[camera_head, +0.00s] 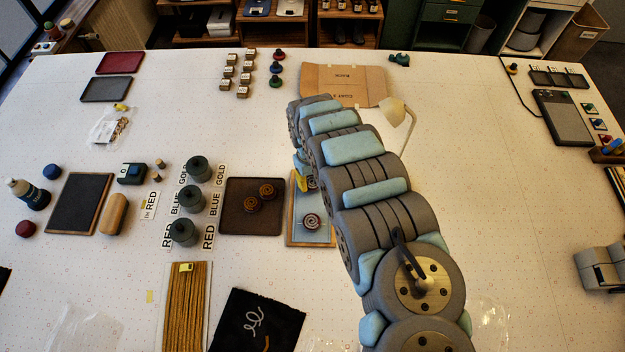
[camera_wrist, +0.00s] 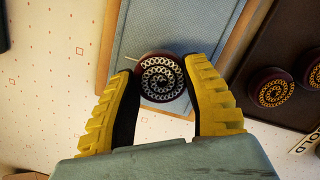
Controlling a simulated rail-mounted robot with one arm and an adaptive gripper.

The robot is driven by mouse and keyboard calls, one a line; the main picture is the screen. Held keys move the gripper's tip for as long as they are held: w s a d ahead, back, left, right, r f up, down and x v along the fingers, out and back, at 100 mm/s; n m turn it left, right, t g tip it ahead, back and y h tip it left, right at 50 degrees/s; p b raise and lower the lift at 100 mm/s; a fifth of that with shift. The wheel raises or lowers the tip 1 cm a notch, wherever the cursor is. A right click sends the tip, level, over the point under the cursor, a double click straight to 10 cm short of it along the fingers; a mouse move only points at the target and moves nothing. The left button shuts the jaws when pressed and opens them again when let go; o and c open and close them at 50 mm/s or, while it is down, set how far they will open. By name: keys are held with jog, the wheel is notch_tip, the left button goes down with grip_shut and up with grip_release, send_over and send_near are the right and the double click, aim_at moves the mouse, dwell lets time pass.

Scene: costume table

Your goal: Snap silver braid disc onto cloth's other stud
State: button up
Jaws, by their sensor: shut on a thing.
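A dark disc with a silver braid spiral (camera_wrist: 161,78) is between the yellow fingers of my gripper (camera_wrist: 160,84), which are shut on it in the wrist view. It is over the end of the blue cloth (camera_wrist: 185,28), close to the wooden edge; I cannot tell whether it is seated on a stud. In the head view my gripper (camera_head: 304,181) is at the cloth's far half, partly hidden by my arm, and the held disc (camera_head: 312,184) shows beside it. Another silver braid disc (camera_head: 312,221) rests on the cloth's near half. Any stud under the held disc is hidden.
A brown tray (camera_head: 240,222) with two gold braid discs (camera_head: 266,191) lies just left of the cloth's wooden board (camera_head: 290,241). Several dark green pots (camera_head: 185,232) stand further left. The table to the right is largely clear.

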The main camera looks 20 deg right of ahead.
aim_at(312, 181)
jog(key=shift+f+b, duration=0.4)
jog(key=shift+f, duration=0.2)
dwell(0.6)
jog(key=o, duration=1.5)
jog(key=shift+r, duration=0.1)
jog(key=shift+r+p, duration=3.3)
jog(key=shift+r, duration=0.7)
